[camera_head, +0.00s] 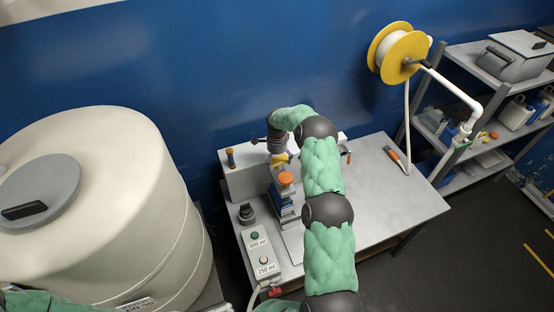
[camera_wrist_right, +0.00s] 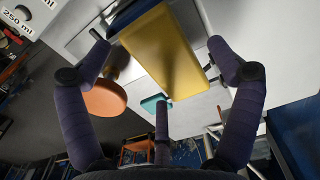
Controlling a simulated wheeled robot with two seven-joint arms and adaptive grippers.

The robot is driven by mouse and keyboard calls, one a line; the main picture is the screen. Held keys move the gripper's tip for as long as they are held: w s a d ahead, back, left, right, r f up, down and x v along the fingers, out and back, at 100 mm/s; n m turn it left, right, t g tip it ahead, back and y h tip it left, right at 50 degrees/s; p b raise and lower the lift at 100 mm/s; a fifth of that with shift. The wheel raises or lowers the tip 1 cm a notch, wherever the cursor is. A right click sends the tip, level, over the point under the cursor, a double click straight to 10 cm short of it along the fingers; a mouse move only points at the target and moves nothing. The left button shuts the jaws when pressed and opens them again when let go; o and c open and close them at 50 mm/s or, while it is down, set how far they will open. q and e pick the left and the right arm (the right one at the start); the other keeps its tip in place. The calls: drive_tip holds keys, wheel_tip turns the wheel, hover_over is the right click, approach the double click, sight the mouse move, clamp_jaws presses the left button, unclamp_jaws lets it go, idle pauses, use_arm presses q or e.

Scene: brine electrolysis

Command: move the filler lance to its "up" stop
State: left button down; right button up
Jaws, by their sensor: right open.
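In the right wrist view a broad yellow block (camera_wrist_right: 165,50), which looks like the grip of the filler lance, lies between the spread fingers of my right gripper (camera_wrist_right: 158,52). The fingers flank it, and I see no firm closing on it. In the head view my right gripper (camera_head: 277,148) points down over the filling station on the bench. A small part of the yellow block (camera_head: 281,158) shows just below it. The lance itself is largely hidden by my arm and hand. An orange knob (camera_head: 286,179) stands just in front, and also shows in the wrist view (camera_wrist_right: 105,99). My left gripper is out of view.
A control box (camera_head: 262,255) with "500 ml" and "250 ml" buttons lies at the bench's front left. A big cream tank (camera_head: 110,200) stands left. An orange-handled tool (camera_head: 394,157) lies on the bench (camera_head: 415,200), whose right part is mostly clear. A yellow hose reel (camera_head: 398,52) hangs behind.

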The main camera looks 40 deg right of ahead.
drive_tip(key=c, duration=1.7)
drive_tip(key=shift+w+d+r, duration=0.1)
drive_tip(key=shift+r, duration=2.25)
drive_tip(key=o, duration=1.4)
drive_tip(key=shift+c, duration=0.2)
drive_tip(key=o, duration=0.3)
drive_tip(key=shift+o, duration=0.2)
wheel_tip(320, 180, up, 12)
drive_tip(key=shift+f, duration=0.1)
